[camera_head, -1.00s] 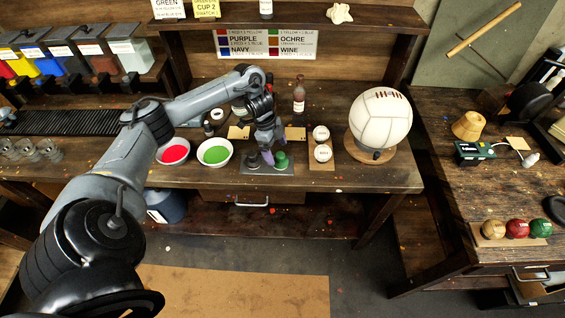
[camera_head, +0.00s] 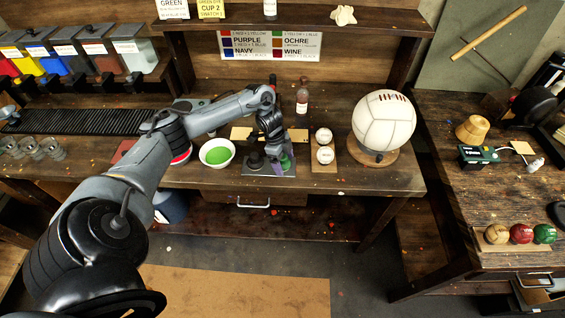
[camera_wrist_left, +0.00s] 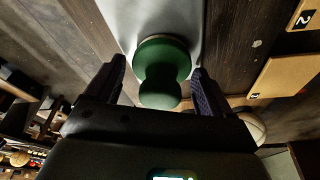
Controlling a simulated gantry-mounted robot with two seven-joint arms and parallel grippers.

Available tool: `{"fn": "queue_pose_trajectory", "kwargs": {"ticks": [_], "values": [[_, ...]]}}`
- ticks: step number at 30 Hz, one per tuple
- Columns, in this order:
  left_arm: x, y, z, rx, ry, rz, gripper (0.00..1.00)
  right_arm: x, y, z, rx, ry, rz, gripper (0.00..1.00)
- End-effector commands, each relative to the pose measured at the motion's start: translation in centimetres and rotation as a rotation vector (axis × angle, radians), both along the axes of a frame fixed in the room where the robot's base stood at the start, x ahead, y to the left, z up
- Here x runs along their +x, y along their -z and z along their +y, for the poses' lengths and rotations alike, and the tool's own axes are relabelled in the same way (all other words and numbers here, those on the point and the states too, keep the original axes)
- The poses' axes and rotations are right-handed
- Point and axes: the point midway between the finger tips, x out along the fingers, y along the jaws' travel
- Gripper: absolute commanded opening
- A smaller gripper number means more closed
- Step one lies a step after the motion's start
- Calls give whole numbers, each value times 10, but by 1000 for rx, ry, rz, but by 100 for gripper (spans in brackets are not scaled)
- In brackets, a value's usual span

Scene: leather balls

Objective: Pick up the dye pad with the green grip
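The dye pad with the green grip (camera_head: 288,162) stands on a grey plate (camera_head: 256,172) on the bench, partly hidden behind my left gripper (camera_head: 279,167) in the head view. In the left wrist view the round green knob (camera_wrist_left: 160,75) lies between the two spread fingers of my left gripper (camera_wrist_left: 157,72). A gap shows on each side of the knob, so the gripper is open around it and not closed on it. A dark-gripped pad (camera_head: 255,160) stands on the same plate, to the left. My right gripper is not in view.
A bowl of green dye (camera_head: 217,153) stands left of the plate, with a red bowl (camera_head: 181,155) partly behind my arm. White balls (camera_head: 325,154) sit on a wooden board to the right, near a large white ball (camera_head: 384,122) on a stand.

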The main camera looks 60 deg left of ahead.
Motion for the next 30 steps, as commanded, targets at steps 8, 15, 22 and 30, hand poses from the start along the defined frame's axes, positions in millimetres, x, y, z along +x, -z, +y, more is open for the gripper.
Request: {"fn": "queue_pose_trajectory", "kwargs": {"ticks": [8,15,22,30], "values": [[0,0,0,0,0,0,39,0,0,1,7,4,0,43],[0,-1,0,0,0,0,33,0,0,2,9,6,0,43],[1,-8,0,0,1,-2,33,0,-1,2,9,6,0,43],[1,-44,1,1,1,-5,33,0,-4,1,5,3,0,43]]}}
